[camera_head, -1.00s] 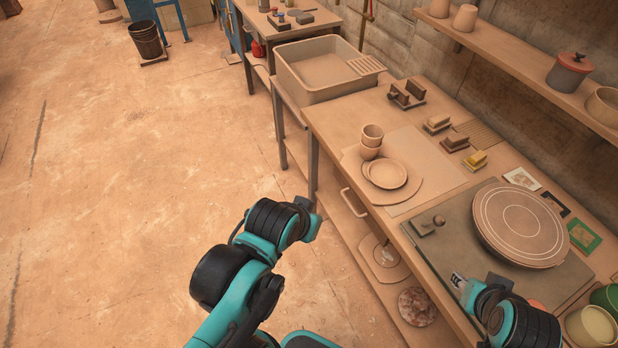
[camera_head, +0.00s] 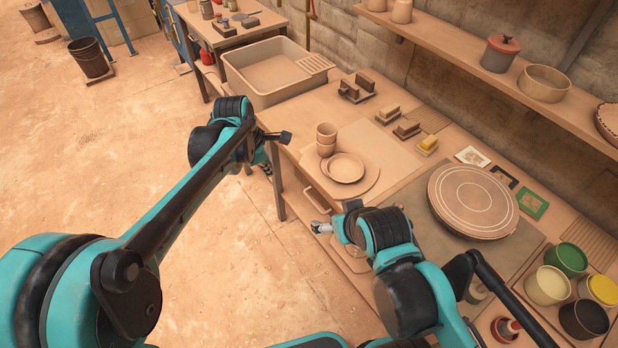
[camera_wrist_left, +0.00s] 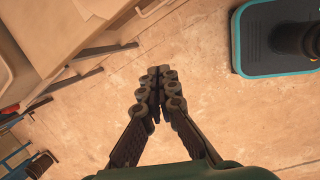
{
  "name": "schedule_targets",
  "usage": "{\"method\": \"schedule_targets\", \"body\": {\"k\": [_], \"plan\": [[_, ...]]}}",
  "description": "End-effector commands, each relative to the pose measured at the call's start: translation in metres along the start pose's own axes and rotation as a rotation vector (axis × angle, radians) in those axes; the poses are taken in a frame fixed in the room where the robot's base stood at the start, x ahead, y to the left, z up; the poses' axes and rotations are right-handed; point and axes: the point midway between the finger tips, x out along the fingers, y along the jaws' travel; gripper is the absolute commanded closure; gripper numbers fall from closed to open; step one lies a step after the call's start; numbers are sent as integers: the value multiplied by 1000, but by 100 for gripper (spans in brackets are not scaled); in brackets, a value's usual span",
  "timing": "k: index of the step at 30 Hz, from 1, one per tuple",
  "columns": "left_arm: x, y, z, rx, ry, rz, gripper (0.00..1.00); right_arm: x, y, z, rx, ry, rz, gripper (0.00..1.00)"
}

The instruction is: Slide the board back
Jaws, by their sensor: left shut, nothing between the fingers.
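A pale flat board (camera_head: 374,180) with a rounded end lies near the table's front edge.
A round turntable disc (camera_head: 474,201) lies on a dark mat right of the board. A sink (camera_head: 278,73) is at the back left. Blocks (camera_head: 406,129) and small pictures stand behind. Jars (camera_head: 548,285) crowd the lower right. Open floor (camera_head: 110,150) is at left.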

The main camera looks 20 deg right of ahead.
Motion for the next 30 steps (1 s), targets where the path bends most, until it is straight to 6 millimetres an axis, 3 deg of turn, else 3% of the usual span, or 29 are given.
{"method": "schedule_targets", "body": {"k": [3,7,14,27,30], "plan": [[34,10,32,-181,-2,-55,100,-2,0,-2,0,0,0,16],[58,12,50,-312,4,-92,100,-3,0,-2,0,0,0,16],[81,11,56,-370,9,-107,100,1,0,1,0,0,0,16],[171,2,56,-368,9,-105,100,26,0,18,0,0,0,16],[173,8,73,-365,9,-105,100,29,0,20,0,0,0,16]]}}
